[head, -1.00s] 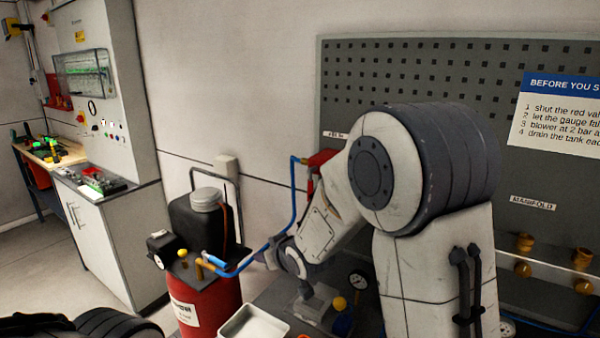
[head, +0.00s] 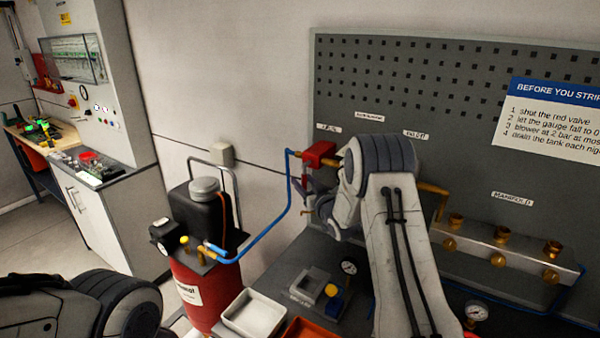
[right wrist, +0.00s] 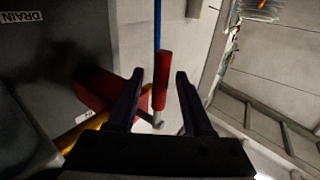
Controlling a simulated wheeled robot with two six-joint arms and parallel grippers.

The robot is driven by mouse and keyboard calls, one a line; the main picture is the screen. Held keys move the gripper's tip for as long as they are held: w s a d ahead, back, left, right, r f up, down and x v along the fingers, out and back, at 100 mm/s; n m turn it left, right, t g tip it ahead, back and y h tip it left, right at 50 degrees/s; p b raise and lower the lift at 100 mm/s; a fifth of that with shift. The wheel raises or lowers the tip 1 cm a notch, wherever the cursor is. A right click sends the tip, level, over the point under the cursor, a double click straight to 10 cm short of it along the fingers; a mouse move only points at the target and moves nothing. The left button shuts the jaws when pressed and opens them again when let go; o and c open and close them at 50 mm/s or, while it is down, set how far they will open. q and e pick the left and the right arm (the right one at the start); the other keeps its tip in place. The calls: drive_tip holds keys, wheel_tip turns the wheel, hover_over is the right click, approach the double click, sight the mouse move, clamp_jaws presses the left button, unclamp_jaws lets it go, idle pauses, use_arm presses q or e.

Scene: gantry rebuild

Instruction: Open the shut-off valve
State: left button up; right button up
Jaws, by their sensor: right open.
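The shut-off valve has a red body (head: 320,153) on the pegboard panel, joined to a blue hose on its left. It shows in the right wrist view as a red block (right wrist: 95,88) on the left, with a red lever handle (right wrist: 162,78) beside it. My right gripper (head: 302,186) is just below and left of the valve body in the head view. In the right wrist view its two dark fingers (right wrist: 160,72) are open, and the handle appears between them; I cannot tell if they touch it. My left gripper is out of view.
A red tank (head: 210,290) with a black container stands to the left; the blue hose (head: 265,235) runs from it. A white tray (head: 253,314) and an orange tray lie below.

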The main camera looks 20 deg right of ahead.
drive_tip(key=shift+w+a+p, duration=0.1)
drive_tip(key=shift+w+p, duration=0.3)
drive_tip(key=shift+w, duration=0.95)
drive_tip(key=shift+c, duration=0.3)
clamp_jaws()
